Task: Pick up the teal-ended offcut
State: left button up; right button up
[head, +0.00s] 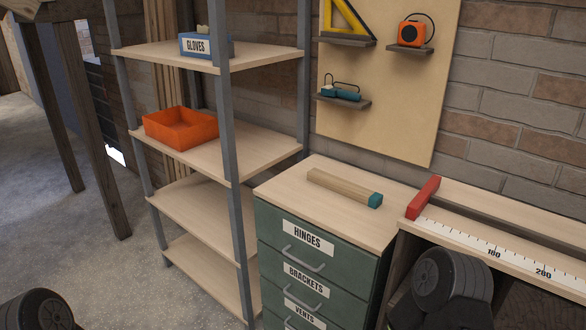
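The teal-ended offcut (338,186) is a short wooden bar lying flat on the pale wooden top of the green drawer cabinet (275,226). Its teal end (375,200) points right and toward the front. Nothing touches the offcut or covers it. Dark rounded parts of my own arms show at the lower left and lower right, but neither gripper's fingers are in view.
A red stop block (423,197) and a white ruler (510,260) sit on the bench at right. The shelf rack (236,200) stands left of the cabinet, holding an orange bin (180,128) and a gloves box (205,46). The cabinet top around the offcut is clear.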

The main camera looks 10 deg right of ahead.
aim_at(369, 198)
jog(key=i+j+u, duration=0.1)
jog(key=i+j, duration=0.8)
